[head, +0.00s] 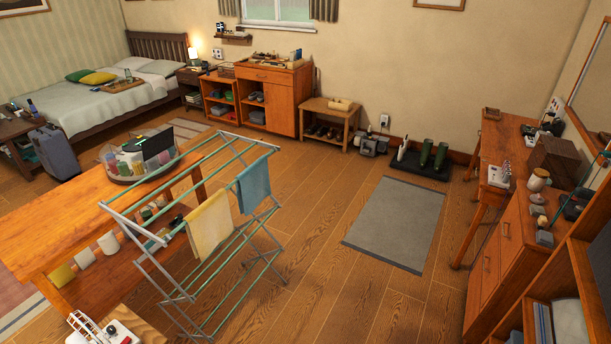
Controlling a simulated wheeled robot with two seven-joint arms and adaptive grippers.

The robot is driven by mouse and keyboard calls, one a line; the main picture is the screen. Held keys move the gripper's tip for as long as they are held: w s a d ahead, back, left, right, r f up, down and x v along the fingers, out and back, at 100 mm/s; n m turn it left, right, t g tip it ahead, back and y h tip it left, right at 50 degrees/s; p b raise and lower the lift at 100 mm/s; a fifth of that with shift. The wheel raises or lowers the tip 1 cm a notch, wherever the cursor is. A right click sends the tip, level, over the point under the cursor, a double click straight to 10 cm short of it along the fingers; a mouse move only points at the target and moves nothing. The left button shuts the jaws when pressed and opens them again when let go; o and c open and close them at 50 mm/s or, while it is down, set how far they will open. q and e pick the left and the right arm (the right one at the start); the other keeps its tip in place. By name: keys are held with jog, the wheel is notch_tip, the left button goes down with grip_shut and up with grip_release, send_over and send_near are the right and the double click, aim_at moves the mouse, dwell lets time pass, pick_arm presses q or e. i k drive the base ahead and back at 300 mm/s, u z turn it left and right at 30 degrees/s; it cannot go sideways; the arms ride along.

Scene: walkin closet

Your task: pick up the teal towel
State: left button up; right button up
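The teal towel (253,185) hangs over an upper rail of a folding drying rack (236,140), near the rack's right end. A pale yellow towel (209,225) hangs on the same rack, to the left of the teal one and nearer to me. The two towels are apart. Neither of my grippers shows in the head view, so I cannot see what they hold.
A wooden table (68,218) with a basket (138,160) stands close on the rack's left. A grey rug (397,222) lies on clear floor to the right. A wooden desk (493,140) and drawer unit (497,262) line the right wall.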

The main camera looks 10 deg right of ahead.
aim_at(253, 186)
jog(key=z, duration=0.3)
jog(key=i, duration=1.35)
jog(key=u, duration=0.55)
